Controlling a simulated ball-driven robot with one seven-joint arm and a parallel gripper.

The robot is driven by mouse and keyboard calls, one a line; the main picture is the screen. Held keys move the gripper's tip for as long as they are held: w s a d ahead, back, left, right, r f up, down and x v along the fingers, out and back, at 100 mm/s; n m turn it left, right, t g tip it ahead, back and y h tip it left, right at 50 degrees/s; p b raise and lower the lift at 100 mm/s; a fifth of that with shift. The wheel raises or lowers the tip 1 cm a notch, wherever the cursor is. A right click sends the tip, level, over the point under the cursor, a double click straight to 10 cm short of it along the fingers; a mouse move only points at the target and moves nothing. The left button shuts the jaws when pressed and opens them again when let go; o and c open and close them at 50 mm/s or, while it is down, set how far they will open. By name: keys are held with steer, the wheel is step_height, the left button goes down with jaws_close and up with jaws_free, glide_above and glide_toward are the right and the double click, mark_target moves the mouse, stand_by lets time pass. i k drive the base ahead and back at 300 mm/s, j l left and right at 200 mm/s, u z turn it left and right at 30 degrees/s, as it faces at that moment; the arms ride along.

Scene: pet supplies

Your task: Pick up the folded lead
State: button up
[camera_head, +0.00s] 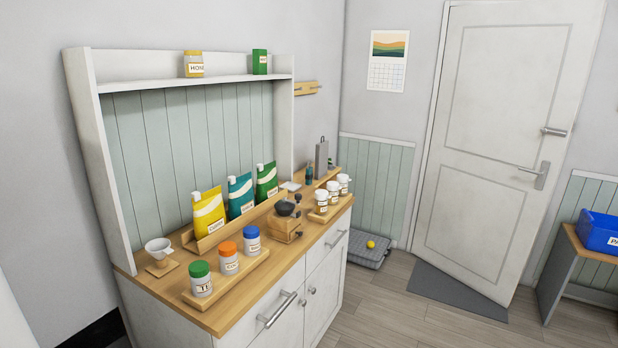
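I cannot make out a folded lead anywhere in the head view. My gripper is not in view. A wooden-topped cabinet (228,318) stands at the left with small goods on it. A blue bin (600,232), cut off by the right edge, has a white label I can only partly read. It stands on a small wooden-topped table (580,252), and what is inside the bin is hidden from here.
On the cabinet stand yellow (208,212), teal and green pouches, lidded jars (229,258), a grinder (287,222) and white-lidded pots (333,191). A yellow ball (370,244) sits on a grey slab (366,256). A mat (458,291) lies before the closed door (500,150). Floor (400,320) in front is clear.

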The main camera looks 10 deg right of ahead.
mark_target(309, 171)
steer(key=i+l+z, duration=0.6)
steer(key=i+z, duration=0.15)
steer(key=i, duration=0.25)
steer(key=i+z, duration=0.35)
steer(key=i, duration=1.15)
steer(key=i+l, duration=0.1)
steer(key=i, duration=0.85)
steer(key=i+u, duration=0.25)
steer(key=i, duration=0.5)
steer(key=i+l+u, duration=0.2)
steer(key=i, duration=0.55)
steer(key=i+u, duration=0.35)
steer(key=u, duration=0.15)
steer(key=i+u, duration=0.35)
steer(key=u, duration=0.15)
steer(key=i+l+u, duration=0.3)
steer(key=u, duration=0.15)
steer(key=i+u, duration=0.4)
steer(key=i+l+u, duration=0.15)
steer(key=i+u, duration=0.25)
steer(key=i+l+u, duration=0.25)
steer(key=u, duration=0.15)
steer(key=i+l+u, duration=0.4)
steer(key=k+j, duration=0.05)
steer(key=k, duration=0.05)
